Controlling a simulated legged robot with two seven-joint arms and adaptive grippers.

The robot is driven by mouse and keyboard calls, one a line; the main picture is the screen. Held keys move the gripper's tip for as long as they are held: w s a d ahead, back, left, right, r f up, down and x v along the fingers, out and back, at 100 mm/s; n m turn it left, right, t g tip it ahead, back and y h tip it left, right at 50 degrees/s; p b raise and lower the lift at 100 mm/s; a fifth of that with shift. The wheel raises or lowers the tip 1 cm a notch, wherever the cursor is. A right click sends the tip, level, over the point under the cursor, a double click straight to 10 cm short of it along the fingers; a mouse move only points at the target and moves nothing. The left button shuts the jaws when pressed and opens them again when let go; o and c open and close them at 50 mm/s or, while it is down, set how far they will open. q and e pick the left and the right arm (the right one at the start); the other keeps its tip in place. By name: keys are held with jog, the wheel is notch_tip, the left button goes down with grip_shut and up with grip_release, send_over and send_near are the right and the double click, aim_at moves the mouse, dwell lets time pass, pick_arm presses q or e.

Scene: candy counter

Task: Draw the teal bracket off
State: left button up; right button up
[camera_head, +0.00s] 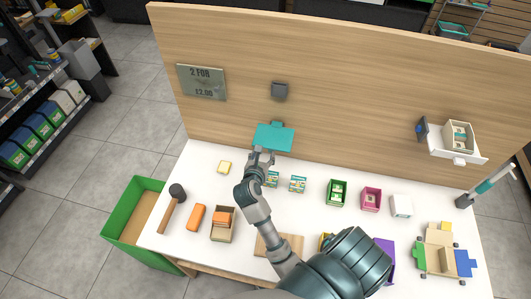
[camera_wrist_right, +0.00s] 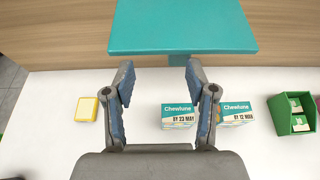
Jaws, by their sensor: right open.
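The teal bracket (camera_head: 273,137) is a flat shelf-like piece fixed to the wooden back panel, above the white counter. It also shows in the right wrist view (camera_wrist_right: 184,26), level across the top, with its front edge beyond my fingertips. My right gripper (camera_head: 261,155) is just in front of and below the bracket's front edge. In the right wrist view my right gripper (camera_wrist_right: 158,75) has its two fingers spread apart with nothing between them. No contact with the bracket shows. My left gripper does not show.
Two Chewlune boxes (camera_wrist_right: 178,116) (camera_wrist_right: 236,112) stand on the white counter (camera_head: 200,170) below the bracket.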

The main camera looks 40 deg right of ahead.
aim_at(274, 139)
jog(key=shift+c, duration=0.5)
jog(key=shift+d, duration=0.45)
jog(key=c, duration=0.4)
jog(key=shift+s+d+f, duration=0.15)
jog(key=shift+s+d, duration=0.05)
jog(key=shift+d, duration=0.55)
jog(key=c, duration=0.4)
jog(key=shift+d+f, duration=0.25)
jog(key=shift+d, duration=0.4)
jog(key=shift+d+f, duration=0.2)
jog(key=shift+d, duration=0.4)
grip_shut()
jog(key=shift+w+a, duration=0.15)
jog(key=shift+w, duration=0.05)
jog(key=o, duration=0.8)
grip_release()
jog(key=shift+a+r, duration=0.15)
jog(key=shift+a, duration=0.5)
jog(key=shift+o, duration=0.5)
jog(key=shift+s, duration=0.1)
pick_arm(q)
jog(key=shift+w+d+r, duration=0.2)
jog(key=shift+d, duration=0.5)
